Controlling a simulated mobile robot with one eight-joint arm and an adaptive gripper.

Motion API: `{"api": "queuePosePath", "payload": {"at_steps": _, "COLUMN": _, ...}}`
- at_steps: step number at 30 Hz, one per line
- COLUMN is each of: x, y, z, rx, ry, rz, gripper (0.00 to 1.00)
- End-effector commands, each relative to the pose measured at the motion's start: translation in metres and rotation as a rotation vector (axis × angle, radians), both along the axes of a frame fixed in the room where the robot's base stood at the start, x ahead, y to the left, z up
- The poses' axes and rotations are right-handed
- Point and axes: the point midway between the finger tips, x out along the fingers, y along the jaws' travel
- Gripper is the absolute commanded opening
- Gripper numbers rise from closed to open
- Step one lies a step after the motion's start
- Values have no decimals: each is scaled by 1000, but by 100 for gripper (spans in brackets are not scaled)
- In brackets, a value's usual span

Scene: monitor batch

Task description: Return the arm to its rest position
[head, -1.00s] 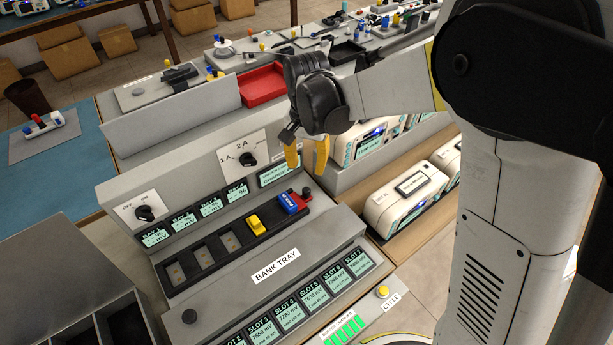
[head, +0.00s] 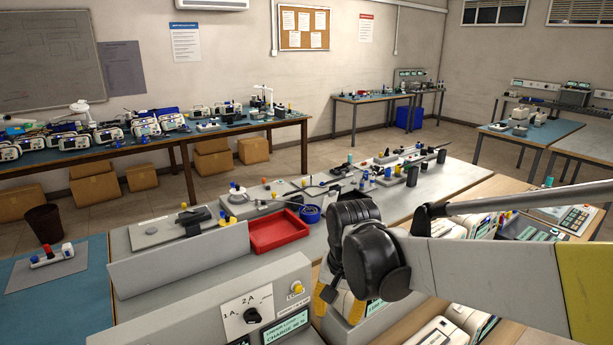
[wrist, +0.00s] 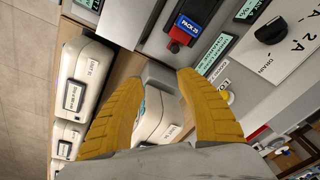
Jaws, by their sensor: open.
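My gripper (head: 335,302) has yellow fingers and a black wrist, and hangs from my arm at the lower middle of the head view, right of the grey charger panel (head: 262,300). Beyond the fingertips lie a blue and red battery labelled PACK 25 (wrist: 188,28) and white units (wrist: 85,72). The bank tray is out of the head view.
A red tray (head: 278,232) sits on the grey bench behind the panel. A dark bin (head: 44,223) and cardboard boxes (head: 95,186) stand on the floor at left. Several white units (head: 440,340) line the shelf at lower right. The air above the bench is open.

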Motion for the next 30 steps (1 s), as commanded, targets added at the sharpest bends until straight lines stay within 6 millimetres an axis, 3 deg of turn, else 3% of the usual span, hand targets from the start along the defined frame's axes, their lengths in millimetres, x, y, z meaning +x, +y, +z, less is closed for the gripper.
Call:
{"api": "queuePosePath", "payload": {"at_steps": 6, "x": -42, "y": -46, "z": 39, "rx": -1, "ry": -144, "rz": 70, "gripper": 42}}
{"api": "queuePosePath", "payload": {"at_steps": 12, "x": -82, "y": -81, "z": 56, "rx": -31, "ry": -277, "rz": 138, "gripper": 42}}
{"api": "queuePosePath", "payload": {"at_steps": 21, "x": -130, "y": -116, "z": 57, "rx": -107, "ry": -444, "rz": 219, "gripper": 42}}
{"api": "queuePosePath", "payload": {"at_steps": 30, "x": -141, "y": -124, "z": 54, "rx": -136, "ry": -490, "rz": 244, "gripper": 42}}
